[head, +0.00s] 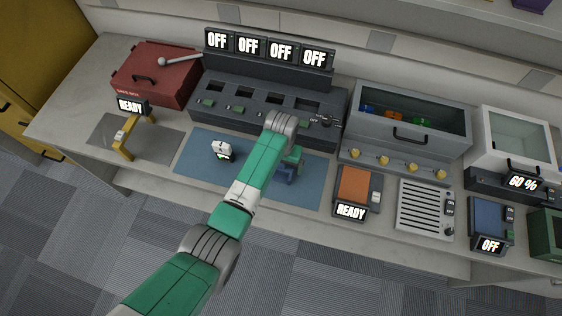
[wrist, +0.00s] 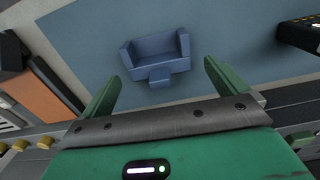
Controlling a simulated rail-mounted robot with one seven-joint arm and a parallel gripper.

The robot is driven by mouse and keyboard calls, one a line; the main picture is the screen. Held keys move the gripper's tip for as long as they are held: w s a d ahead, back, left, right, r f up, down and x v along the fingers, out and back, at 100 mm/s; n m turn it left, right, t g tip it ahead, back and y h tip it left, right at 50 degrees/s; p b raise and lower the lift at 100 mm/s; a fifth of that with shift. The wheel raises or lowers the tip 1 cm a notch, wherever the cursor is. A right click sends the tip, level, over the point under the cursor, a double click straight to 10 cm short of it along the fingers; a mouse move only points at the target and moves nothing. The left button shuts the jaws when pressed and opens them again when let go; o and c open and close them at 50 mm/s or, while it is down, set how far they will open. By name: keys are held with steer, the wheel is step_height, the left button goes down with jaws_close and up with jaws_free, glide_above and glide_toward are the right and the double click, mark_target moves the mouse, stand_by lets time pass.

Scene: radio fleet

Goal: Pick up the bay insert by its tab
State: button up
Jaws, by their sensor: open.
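The bay insert (wrist: 157,50) is a small blue U-shaped piece with raised walls and a short square tab (wrist: 160,76) on its near side. It lies on the blue mat (wrist: 80,60). In the head view the insert (head: 285,177) shows just below my gripper (head: 294,160), partly covered by it. In the wrist view my green gripper fingers (wrist: 163,78) are spread wide, one on each side of the tab in the picture. They hold nothing. I cannot tell how high they are above the mat.
A small white device (head: 222,150) stands on the mat to the left. A dark console (head: 250,110) with several slots and OFF screens is behind. An orange-topped unit (head: 354,186) marked READY stands right of the mat. A yellow bracket (head: 123,145) is at left.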

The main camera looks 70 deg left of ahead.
steer(key=shift+f, duration=0.45)
steer(key=c, duration=1.1)
steer(key=shift+r, duration=0.15)
